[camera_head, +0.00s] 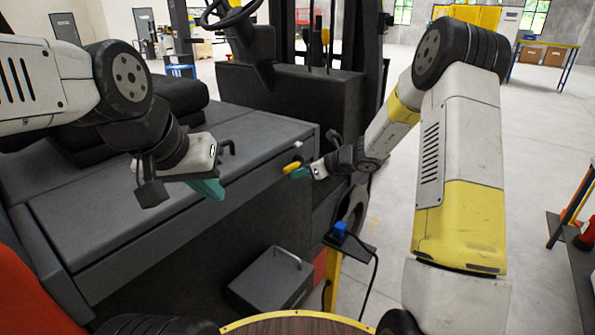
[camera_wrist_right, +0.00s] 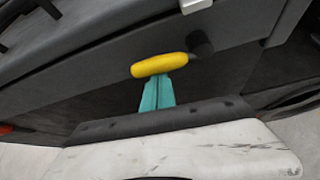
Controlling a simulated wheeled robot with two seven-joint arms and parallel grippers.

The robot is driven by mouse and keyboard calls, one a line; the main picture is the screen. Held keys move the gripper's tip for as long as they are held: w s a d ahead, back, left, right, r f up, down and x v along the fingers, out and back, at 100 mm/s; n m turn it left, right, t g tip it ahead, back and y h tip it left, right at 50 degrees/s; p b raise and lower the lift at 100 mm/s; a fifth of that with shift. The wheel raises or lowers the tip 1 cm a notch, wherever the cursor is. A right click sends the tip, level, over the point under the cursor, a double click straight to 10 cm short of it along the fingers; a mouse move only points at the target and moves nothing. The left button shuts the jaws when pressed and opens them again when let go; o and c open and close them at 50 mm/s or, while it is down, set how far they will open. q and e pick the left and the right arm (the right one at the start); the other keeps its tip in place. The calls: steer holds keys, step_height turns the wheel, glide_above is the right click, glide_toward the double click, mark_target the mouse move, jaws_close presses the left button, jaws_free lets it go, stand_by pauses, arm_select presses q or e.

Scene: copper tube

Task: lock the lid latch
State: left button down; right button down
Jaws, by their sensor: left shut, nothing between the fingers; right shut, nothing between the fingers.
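The lid latch shows as a yellow handle (camera_head: 291,167) on the side of the dark vehicle, just below the edge of the grey lid (camera_head: 245,140). In the right wrist view the yellow handle (camera_wrist_right: 152,67) lies nearly level, with a dark pivot (camera_wrist_right: 201,45) at its right end. My right gripper (camera_head: 298,173) is shut with its teal fingertips at the handle. In the right wrist view the fingertips (camera_wrist_right: 157,90) end at the handle's lower edge; I cannot tell whether they touch. My left gripper (camera_head: 209,190) is shut and empty, in front of the lid's side, left of the handle.
A grey box with a handle (camera_head: 272,280) is low beside the vehicle. A post with a blue item (camera_head: 340,230) and cable stands below my right arm. Open floor lies to the right.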

steer(key=r+m+g+y, duration=0.1)
steer(key=r+m+g, duration=0.1)
steer(key=shift+w+d+r+m+y, duration=0.1)
steer(key=shift+w+r+m+y, duration=0.1)
steer(key=shift+r+m+y, duration=0.15)
steer(key=w+d+r+m+g+y, duration=0.2)
steer(key=w+r+m+y, duration=0.1)
steer(key=m, duration=0.4)
steer(key=r+y, duration=0.1)
steer(key=y, duration=0.1)
steer(key=shift+w+d+r+g+y, duration=0.2)
steer(key=shift+w+d+g+y, duration=0.1)
steer(key=shift+w+d+y, duration=0.1)
steer(key=shift+w+d+m, duration=0.1)
steer(key=shift+w+m, duration=0.05)
steer(key=shift+m, duration=0.2)
stand_by(0.4)
